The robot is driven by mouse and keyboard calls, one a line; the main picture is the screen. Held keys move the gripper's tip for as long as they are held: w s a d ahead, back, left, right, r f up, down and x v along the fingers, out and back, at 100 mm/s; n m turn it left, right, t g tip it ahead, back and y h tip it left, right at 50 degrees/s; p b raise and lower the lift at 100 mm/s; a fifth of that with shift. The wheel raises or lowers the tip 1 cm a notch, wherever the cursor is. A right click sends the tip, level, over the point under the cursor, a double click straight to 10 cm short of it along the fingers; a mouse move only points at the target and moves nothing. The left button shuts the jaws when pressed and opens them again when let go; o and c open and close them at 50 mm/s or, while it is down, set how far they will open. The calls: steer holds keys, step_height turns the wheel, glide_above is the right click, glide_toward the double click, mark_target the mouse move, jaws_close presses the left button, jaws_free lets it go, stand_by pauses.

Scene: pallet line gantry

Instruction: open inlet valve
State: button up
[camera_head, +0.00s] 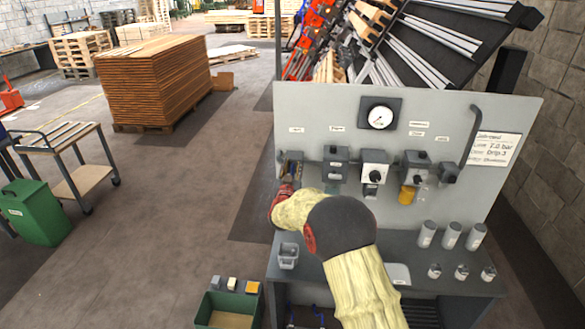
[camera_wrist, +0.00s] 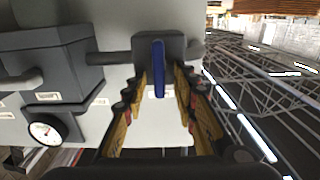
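The inlet valve shows in the wrist view as a dark grey body (camera_wrist: 178,46) with a blue lever (camera_wrist: 158,72), on a pipe against the light panel. My gripper (camera_wrist: 160,86) is open, its yellow and black fingers on either side of the blue lever. Gaps show between lever and fingers, so I see no grip. In the head view my gripper (camera_head: 290,168) is at the left end of the panel's pipe row.
The grey panel (camera_head: 300,108) carries a gauge (camera_head: 380,117), several grey units and a yellow-bowled unit (camera_head: 407,194) to the right. Grey cylinders (camera_head: 451,235) stand on the bench at right. A small grey cup (camera_head: 288,256) is at its left. Open floor lies left of the bench.

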steer(key=c, duration=0.3)
jaws_close()
stand_by(0.3)
